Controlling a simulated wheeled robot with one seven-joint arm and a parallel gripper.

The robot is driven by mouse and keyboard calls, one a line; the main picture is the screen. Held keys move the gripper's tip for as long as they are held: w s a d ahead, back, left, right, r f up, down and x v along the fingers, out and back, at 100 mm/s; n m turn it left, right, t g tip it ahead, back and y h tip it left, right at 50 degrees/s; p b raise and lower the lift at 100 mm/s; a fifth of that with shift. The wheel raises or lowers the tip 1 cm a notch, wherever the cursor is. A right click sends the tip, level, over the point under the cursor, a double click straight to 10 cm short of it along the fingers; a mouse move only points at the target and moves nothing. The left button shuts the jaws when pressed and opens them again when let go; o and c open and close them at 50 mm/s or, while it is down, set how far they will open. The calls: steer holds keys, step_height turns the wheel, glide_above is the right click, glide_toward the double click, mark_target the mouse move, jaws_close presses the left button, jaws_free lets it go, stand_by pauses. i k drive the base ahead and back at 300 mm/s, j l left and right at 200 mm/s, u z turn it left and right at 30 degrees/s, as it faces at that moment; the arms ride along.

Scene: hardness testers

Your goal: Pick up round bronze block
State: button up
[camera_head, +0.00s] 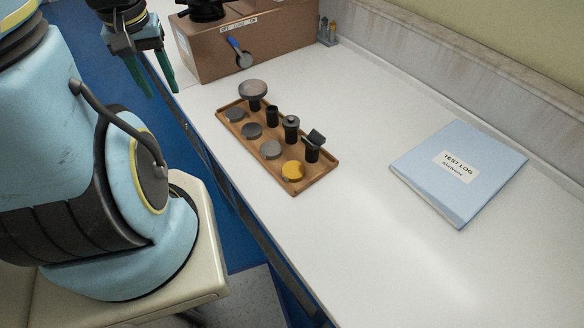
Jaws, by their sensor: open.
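The round bronze block (293,170) is a gold-yellow disc at the near end of a wooden tray (318,180) on the white bench. It lies flat in the row closest to the bench's front edge. My gripper (153,84) is at the upper left, with its dark green fingers apart and nothing between them. It is outside the bench's front edge, beyond the far end of the tray and well away from the bronze block. Nothing covers the block in this view.
Several grey discs (270,149) share the tray, beside dark upright fittings (291,127) and a wide round-topped piece (253,91). A brown tester (275,40) stands behind the tray. A blue test log (460,170) lies at right. The near bench top is clear.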

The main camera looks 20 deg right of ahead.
mark_target(293, 172)
steer(key=z, duration=1.05)
steer(key=j+z, duration=0.15)
steer(key=j, duration=0.4)
steer(key=k+j+z, duration=0.15)
steer(key=j, duration=0.35)
steer(key=j+z, duration=0.15)
steer(key=j, duration=0.4)
steer(key=k, duration=0.05)
